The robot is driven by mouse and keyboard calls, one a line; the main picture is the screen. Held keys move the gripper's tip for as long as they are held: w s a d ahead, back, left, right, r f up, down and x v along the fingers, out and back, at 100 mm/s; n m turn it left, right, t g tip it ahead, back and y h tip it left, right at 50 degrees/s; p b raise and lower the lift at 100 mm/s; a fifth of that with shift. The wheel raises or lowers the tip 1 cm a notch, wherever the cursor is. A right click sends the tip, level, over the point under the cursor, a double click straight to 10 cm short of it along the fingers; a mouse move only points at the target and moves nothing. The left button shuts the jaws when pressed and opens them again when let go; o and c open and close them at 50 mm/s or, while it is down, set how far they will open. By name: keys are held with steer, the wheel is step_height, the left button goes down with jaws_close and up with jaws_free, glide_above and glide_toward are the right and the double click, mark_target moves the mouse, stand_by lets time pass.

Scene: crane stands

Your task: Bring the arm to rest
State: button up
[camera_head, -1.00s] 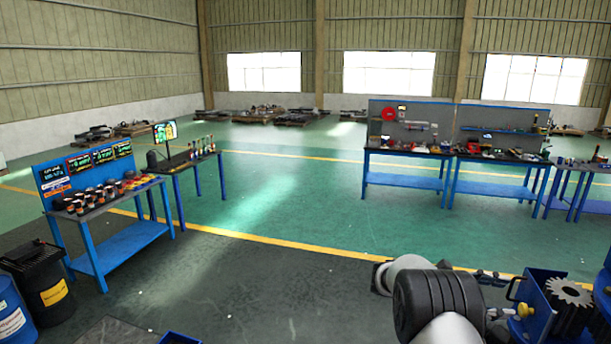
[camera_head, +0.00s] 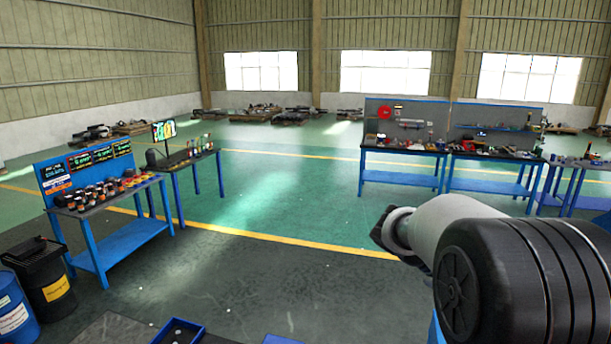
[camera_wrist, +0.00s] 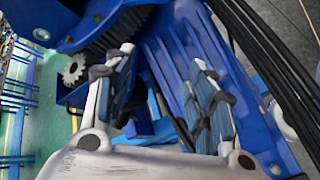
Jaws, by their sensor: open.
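My gripper (camera_wrist: 160,95) shows in the wrist view with its two fingers spread apart and nothing between them. Behind the fingers are blue metal parts (camera_wrist: 185,65), dark cables at the upper right and a small grey gear (camera_wrist: 74,69) at the left. I cannot tell how far these are from the fingertips. In the head view my arm (camera_head: 470,250) fills the lower right, its white link and black joint cap close to the camera. My gripper is not visible there.
A workbench with small parts (camera_head: 118,243) stands at the left, beside a black bin (camera_head: 45,285) and a blue drum (camera_head: 15,310). Blue benches (camera_head: 405,178) stand at the back right. A blue tray (camera_head: 178,333) shows at the bottom. The middle floor is clear.

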steer(key=s+a+m+t+y, duration=0.3)
steer(key=s+a+t+y, duration=0.25)
steer(key=s+a, duration=0.5)
steer(key=s+a+m+t+y, duration=0.35)
steer(key=s+a+y, duration=0.35)
steer(key=a, duration=0.6)
steer(key=s+f+b, duration=0.1)
steer(key=f+b, duration=1.4)
steer(key=s+f+g+h+b, duration=0.1)
steer(key=s+f+b, duration=0.1)
steer(key=f+b, duration=1.3)
steer(key=shift+s+f+n, duration=0.25)
steer(key=shift+f+n, duration=0.2)
steer(key=shift+f, duration=0.3)
steer(key=shift+h, duration=0.25)
